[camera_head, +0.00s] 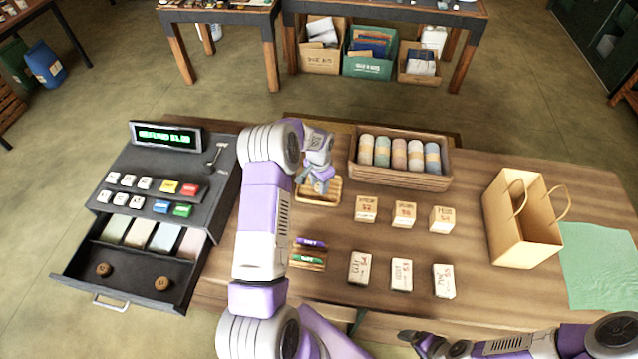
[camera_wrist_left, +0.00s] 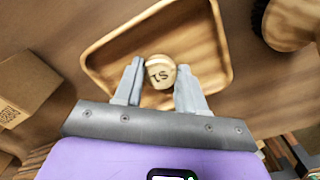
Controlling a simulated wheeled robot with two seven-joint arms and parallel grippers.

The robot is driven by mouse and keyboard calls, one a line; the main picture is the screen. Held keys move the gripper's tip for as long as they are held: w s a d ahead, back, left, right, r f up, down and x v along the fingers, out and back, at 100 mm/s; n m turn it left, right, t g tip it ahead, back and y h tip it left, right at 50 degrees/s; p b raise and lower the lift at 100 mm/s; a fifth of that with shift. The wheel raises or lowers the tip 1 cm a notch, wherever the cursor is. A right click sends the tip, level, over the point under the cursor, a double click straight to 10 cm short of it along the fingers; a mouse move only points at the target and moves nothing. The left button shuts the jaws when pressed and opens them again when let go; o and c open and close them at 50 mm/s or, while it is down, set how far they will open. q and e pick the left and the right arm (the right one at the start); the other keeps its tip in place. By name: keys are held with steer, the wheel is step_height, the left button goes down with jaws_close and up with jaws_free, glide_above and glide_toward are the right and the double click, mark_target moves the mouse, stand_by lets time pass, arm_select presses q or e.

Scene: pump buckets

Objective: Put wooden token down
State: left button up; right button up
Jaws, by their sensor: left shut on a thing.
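The wooden token (camera_wrist_left: 160,73) is a small pale round piece with dark "$1" marking, seen in the left wrist view. My left gripper (camera_wrist_left: 156,84) is shut on it, a finger on each side. The token is over a shallow wooden tray (camera_wrist_left: 121,40); whether it touches the tray floor I cannot tell. In the head view the tray (camera_head: 318,201) lies at the middle back of the counter, with my left gripper (camera_head: 318,186) above it, partly covering it. The token is hard to make out there. My right gripper (camera_head: 412,338) is low at the front edge, its jaws unclear.
A register (camera_head: 150,185) with an open drawer (camera_head: 130,284) stands left, holding notes and two brown round pieces. A crate of rolls (camera_head: 400,178) is behind right. A paper bag (camera_head: 520,225) is right.

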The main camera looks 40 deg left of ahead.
arm_select(q)
steer(key=shift+f, duration=0.15)
steer(key=o, duration=1)
steer(key=shift+r, duration=0.2)
step_height(320, 180, up, 12)
